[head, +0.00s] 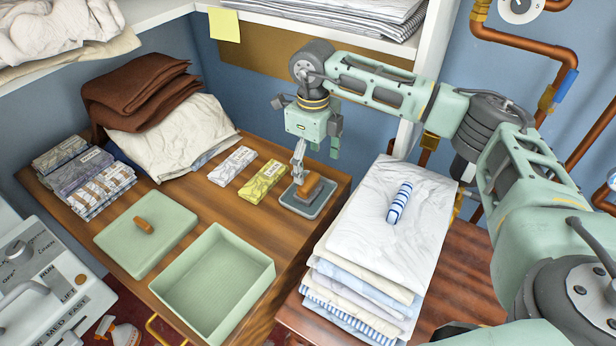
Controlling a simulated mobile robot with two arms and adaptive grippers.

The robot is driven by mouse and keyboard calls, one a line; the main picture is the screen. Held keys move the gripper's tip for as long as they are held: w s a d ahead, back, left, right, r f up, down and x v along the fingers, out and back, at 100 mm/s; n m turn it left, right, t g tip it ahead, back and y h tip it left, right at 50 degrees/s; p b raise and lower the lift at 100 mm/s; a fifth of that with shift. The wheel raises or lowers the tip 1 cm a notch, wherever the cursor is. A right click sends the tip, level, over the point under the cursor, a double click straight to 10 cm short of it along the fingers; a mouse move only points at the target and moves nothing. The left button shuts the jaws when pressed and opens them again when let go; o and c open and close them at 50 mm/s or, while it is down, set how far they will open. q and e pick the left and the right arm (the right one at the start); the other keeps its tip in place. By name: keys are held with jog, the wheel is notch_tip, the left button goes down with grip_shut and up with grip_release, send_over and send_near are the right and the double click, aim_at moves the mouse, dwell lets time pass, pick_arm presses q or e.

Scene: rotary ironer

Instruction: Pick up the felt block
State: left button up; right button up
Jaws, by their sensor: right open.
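The felt block (311,186) looks like a small brown-orange piece. It sits on a shallow grey tray (288,203) near the right end of the wooden table. My right gripper (316,160) reaches down from above, its fingers open and apart, with nothing held between them. One finger comes down close to the block's left side in the picture; I cannot tell whether it touches. The block's far side is partly hidden. My left gripper is out of view.
A yellow packet (261,182) and a white packet (232,165) lie left of the tray. An open green box (213,285) and its lid (160,247) are in front. A tall linen stack (385,240) with a striped roll stands close on the right. A shelf (437,40) hangs behind.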

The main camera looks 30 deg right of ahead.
aim_at(309, 180)
jog(key=f, duration=0.1)
jog(key=f+p, duration=0.1)
jog(key=f, duration=0.2)
jog(key=shift+s+a, duration=0.25)
jog(key=shift+a, duration=0.15)
notch_tip(309, 180, down, 2)
jog(key=shift+w+a+f+p, duration=0.1)
jog(key=shift+w+f+p, duration=0.1)
jog(key=shift+p, duration=0.15)
jog(key=shift+f, duration=0.4)
jog(key=c, duration=1.2)
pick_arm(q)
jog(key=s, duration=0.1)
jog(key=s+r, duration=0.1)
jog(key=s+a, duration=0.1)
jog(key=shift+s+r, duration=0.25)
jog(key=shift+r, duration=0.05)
